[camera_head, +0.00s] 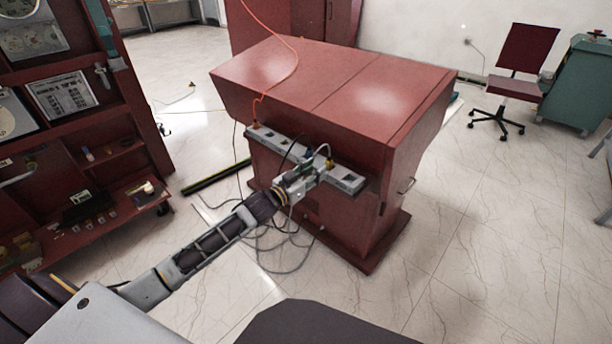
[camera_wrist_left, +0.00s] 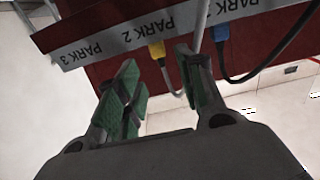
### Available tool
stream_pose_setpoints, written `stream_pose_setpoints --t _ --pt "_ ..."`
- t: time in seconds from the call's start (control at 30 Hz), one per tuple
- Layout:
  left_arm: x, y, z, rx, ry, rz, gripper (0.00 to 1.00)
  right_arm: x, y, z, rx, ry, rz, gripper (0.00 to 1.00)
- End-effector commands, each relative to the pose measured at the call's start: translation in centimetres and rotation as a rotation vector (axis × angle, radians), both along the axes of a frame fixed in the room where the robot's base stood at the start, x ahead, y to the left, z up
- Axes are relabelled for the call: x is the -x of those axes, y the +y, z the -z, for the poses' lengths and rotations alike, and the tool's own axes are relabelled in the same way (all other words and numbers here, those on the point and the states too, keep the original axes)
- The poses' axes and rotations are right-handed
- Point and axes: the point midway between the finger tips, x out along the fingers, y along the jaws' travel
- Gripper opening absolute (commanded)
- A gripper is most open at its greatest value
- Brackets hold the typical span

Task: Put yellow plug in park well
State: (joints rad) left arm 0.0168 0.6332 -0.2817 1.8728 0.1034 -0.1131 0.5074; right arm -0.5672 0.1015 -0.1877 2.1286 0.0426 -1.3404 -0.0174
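The yellow plug (camera_wrist_left: 157,50) shows in the left wrist view, by the strip lettered PARK 2 (camera_wrist_left: 120,38), with a grey cable hanging from it. My left gripper (camera_wrist_left: 162,90) has its green-padded fingers apart. The plug appears in the gap between them, beyond the tips, and no contact shows. My right gripper is not in view.
A blue plug (camera_wrist_left: 221,38) with a black cable sits beside the yellow one, and a pale cable (camera_wrist_left: 200,25) passes close to a finger. The red cabinet (camera_head: 335,90) has an orange cable (camera_head: 291,65) over its top. Loose cables (camera_head: 285,245) hang below the ledge.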

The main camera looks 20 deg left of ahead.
Motion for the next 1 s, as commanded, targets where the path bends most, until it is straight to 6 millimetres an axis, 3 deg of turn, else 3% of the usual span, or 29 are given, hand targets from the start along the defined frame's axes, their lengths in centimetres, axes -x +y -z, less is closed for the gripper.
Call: stream_pose_setpoints --t 0.5,1.0 --pt "3.0 1.0 0.0 0.0 0.0 0.0 0.38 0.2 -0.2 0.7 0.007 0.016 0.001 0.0" --pt "3.3 1.1 0.0 0.0 0.0 0.0 0.38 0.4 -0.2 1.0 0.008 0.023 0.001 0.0"
